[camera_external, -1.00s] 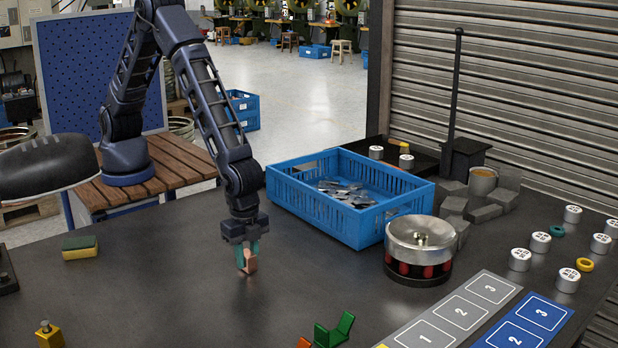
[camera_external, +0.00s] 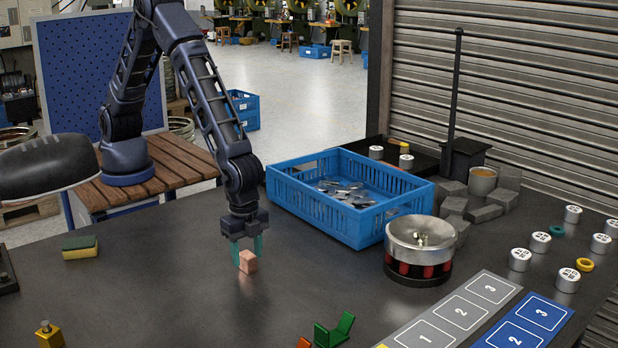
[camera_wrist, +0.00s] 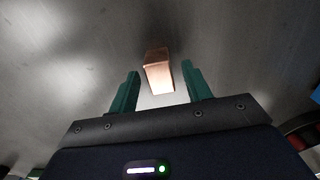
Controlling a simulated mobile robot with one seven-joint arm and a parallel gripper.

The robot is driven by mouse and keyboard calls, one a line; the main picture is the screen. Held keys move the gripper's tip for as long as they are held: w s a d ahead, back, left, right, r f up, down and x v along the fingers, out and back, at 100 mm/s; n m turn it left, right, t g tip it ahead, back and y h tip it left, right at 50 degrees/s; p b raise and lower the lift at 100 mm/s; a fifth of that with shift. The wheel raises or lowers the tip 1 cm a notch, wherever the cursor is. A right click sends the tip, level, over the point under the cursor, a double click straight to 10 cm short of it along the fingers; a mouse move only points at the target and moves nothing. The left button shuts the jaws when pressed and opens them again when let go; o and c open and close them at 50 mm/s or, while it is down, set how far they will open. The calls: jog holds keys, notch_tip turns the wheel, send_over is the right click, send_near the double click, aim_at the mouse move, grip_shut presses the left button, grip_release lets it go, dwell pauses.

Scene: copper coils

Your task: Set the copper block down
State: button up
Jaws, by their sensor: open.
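The copper block (camera_external: 248,262) is a small pinkish-orange block on the dark table, left of the blue crate. My gripper (camera_external: 248,247) points down over it with its two green fingers spread apart. In the wrist view the copper block (camera_wrist: 159,76) lies between and just beyond the green fingertips of my gripper (camera_wrist: 160,76), with a gap showing on each side. The block appears to rest on the table surface.
A blue crate (camera_external: 400,212) with metal pieces stands to the right, beside a round metal bowl device (camera_external: 420,235). Green and orange pieces (camera_external: 333,330) lie at the front. A yellow-green sponge (camera_external: 80,247) is at left.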

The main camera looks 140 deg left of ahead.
aim_at(247, 254)
jog(key=s+d+r+t, duration=0.1)
jog(key=s+r, duration=0.3)
jog(key=r, duration=0.8)
jog(key=s+r, duration=0.5)
jog(key=r, duration=0.7)
jog(key=s+d+r+t, duration=0.1)
jog(key=s+d+r, duration=0.1)
jog(key=s+r, duration=0.95)
jog(key=s+d+r+t, duration=0.1)
jog(key=s+t, duration=0.1)
jog(key=s, duration=2.5)
jog(key=shift+s+r+t, duration=0.25)
jog(key=shift+s+t, duration=0.05)
